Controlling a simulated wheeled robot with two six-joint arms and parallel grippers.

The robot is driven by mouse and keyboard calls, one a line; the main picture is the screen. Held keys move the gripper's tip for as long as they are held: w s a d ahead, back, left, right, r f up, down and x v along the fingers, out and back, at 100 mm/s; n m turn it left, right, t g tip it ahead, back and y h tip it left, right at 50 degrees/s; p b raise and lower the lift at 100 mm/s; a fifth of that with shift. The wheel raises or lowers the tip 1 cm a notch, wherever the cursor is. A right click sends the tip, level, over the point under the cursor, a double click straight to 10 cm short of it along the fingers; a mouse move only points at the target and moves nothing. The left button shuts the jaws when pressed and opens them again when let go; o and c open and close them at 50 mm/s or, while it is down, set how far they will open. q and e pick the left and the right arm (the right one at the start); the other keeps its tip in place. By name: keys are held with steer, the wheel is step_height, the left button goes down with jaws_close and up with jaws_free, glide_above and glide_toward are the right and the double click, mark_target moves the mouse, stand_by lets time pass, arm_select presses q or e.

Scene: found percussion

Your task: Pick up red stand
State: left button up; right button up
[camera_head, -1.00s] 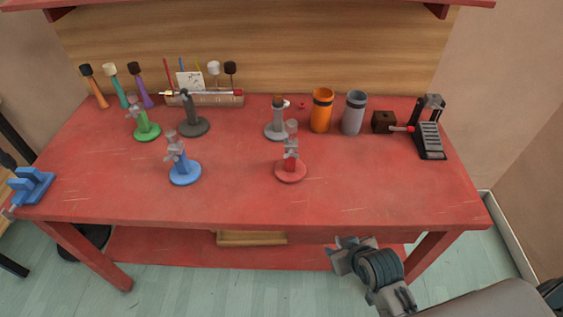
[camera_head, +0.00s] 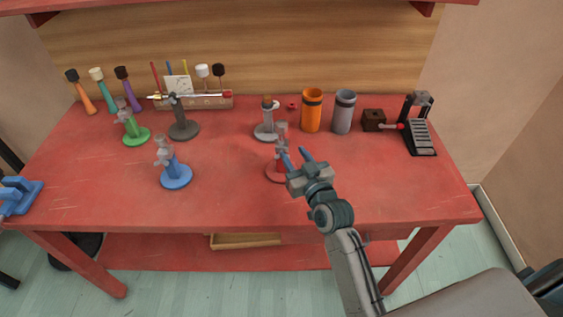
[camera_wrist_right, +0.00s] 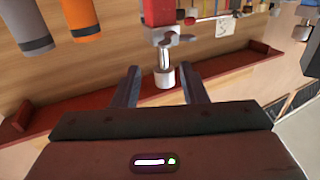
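The red stand (camera_head: 273,172) stands upright near the middle of the table, with a round red base, a red post and a grey clamp on top. My right gripper (camera_head: 296,155) is just right of it in the head view, partly hiding its base and post. In the right wrist view the picture is upside down; the red stand (camera_wrist_right: 159,12) hangs from the top edge. Its grey clamp end shows in the gap between the two open fingers (camera_wrist_right: 163,88). I cannot tell whether it is between them or beyond them. My left gripper is not in view.
A grey stand (camera_head: 265,133) stands close behind. A blue stand (camera_head: 175,176) and a green stand (camera_head: 135,136) are to the left. An orange cup (camera_head: 312,112) and a grey cup (camera_head: 344,113) stand behind, to the right. The front right of the red table (camera_head: 410,195) is clear.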

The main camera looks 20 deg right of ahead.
mark_target(283, 138)
steer(key=w, duration=0.3)
steer(key=w+p, duration=0.1)
steer(key=shift+w+a+r, duration=0.1)
steer(key=shift+w+a, duration=0.2)
steer(key=shift+w, duration=0.05)
steer(key=w, duration=0.1)
steer(key=w+p, duration=0.1)
steer(key=w, duration=0.1)
steer(key=w+a+p, duration=0.1)
steer(key=shift+w+r, duration=0.3)
steer(key=shift+w, duration=0.05)
steer(key=shift+w+f, duration=0.15)
steer(key=shift+w, duration=0.15)
steer(key=shift+s, duration=0.1)
steer(key=shift+c, duration=0.5)
jaws_close()
